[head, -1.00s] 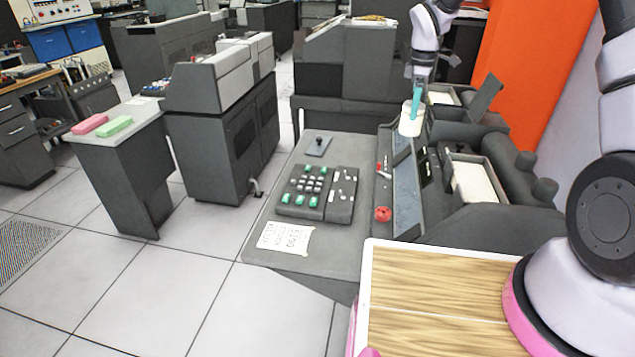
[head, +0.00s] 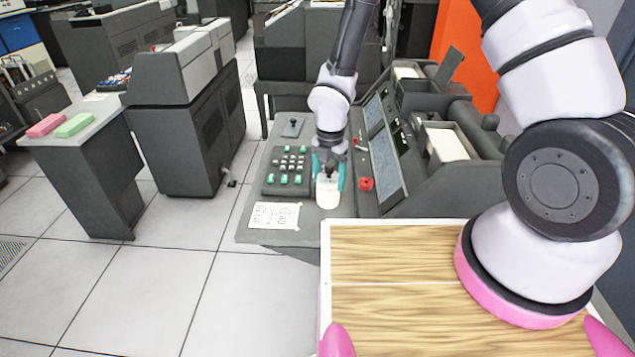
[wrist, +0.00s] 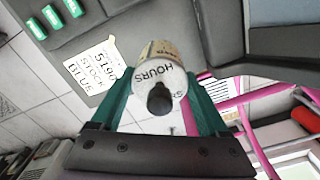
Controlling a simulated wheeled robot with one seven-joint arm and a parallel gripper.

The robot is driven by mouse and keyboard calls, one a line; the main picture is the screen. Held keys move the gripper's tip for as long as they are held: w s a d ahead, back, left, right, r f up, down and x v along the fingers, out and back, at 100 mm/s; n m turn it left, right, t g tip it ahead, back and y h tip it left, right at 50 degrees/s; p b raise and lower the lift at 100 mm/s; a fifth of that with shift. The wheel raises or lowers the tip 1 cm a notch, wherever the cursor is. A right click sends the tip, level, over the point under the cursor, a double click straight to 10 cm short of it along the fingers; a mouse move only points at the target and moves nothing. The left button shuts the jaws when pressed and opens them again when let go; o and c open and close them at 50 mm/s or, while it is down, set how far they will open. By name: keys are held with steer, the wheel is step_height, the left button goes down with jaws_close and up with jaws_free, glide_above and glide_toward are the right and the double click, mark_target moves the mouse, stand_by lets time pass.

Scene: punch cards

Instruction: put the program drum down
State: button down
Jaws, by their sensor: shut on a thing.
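The program drum (head: 328,193) is a small white cylinder with a dark knob on top. In the wrist view the drum (wrist: 163,72) shows the printed word "HOURS" on its side and its black knob towards me. My gripper (head: 328,172) points down with its teal fingers on either side of the drum, shut on it. The drum is at the front of the grey keypunch desk (head: 290,236), right of the keyboard. I cannot tell whether its base touches the desk.
The keyboard (head: 286,170) with green keys lies left of the drum. A handwritten paper note (head: 273,215) lies front left. A red knob (head: 366,184) and the machine's sloping panel (head: 384,165) are close on the right. The wooden tray top (head: 400,270) is in front.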

mark_target(329, 166)
step_height(329, 166, down, 7)
steer(key=shift+r, duration=0.1)
stand_by(0.3)
jaws_free()
step_height(329, 166, up, 12)
steer(key=shift+r, duration=0.1)
stand_by(0.4)
